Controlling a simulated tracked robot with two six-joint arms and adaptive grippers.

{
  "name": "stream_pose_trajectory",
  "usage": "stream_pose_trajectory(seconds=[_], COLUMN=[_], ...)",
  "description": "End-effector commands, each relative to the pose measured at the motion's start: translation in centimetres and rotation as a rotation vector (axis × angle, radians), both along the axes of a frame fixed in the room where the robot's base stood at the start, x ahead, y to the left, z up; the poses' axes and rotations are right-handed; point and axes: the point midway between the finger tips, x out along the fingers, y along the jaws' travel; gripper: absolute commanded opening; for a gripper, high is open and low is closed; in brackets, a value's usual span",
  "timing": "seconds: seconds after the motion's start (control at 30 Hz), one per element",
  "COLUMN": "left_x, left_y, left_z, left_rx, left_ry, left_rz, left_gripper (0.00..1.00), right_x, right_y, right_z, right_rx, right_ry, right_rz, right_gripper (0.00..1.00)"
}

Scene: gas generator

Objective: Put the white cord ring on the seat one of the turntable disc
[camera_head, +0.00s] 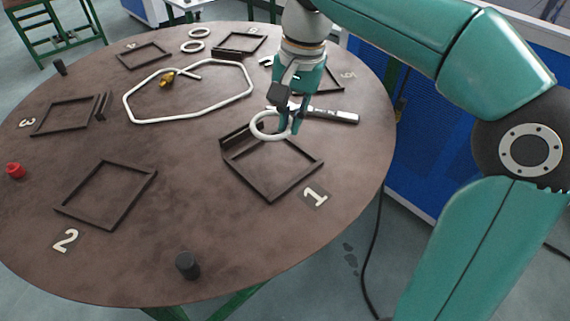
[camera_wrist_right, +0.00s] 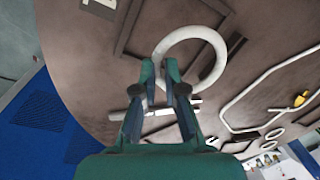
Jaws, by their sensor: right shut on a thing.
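A white cord ring (camera_head: 257,132) is held by my right gripper (camera_head: 285,122), which is shut on the ring's side. In the head view the ring is over the back corner of the square frame of seat one (camera_head: 272,200), marked by the number 1 plate (camera_head: 315,196). The right wrist view also shows the ring (camera_wrist_right: 217,45) between the fingertips of the gripper (camera_wrist_right: 160,72). I cannot tell how high the ring is above the brown turntable disc (camera_head: 200,235). My left gripper is not in view.
Other square frames stand on the disc, including seat two (camera_head: 70,207) and seat three (camera_head: 45,130). A white cord loop (camera_head: 185,118) lies at the back. Two more white rings (camera_head: 193,46) lie behind it. A dark peg (camera_head: 187,265) and a red part (camera_head: 15,170) stand near the edge.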

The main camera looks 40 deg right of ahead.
Motion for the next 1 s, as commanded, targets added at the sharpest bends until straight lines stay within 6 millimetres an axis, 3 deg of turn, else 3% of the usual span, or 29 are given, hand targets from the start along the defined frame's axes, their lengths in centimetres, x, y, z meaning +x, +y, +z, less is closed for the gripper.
stream_pose_trajectory(seconds=[0.03,0.13,0.43,0.63,1.0], left_x=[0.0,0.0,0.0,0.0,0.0], left_y=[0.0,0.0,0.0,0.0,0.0], left_z=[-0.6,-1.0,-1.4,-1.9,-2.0], left_rx=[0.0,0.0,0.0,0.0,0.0], left_ry=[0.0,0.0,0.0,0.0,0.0], left_rz=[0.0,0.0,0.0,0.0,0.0], left_gripper=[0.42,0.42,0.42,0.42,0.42], right_x=[-0.1,-0.1,-0.1,-0.1,-0.1], right_y=[0.0,0.0,-0.1,-0.1,-0.1], right_z=[-1.7,-3.6,-6.0,-8.9,-9.6], right_rx=[0.0,0.001,0.0,0.0,0.001], right_ry=[0.004,0.003,0.0,0.002,-0.001], right_rz=[-0.001,-0.001,-0.001,-0.001,-0.001], right_gripper=[0.0,0.0,0.0,0.0,0.0])
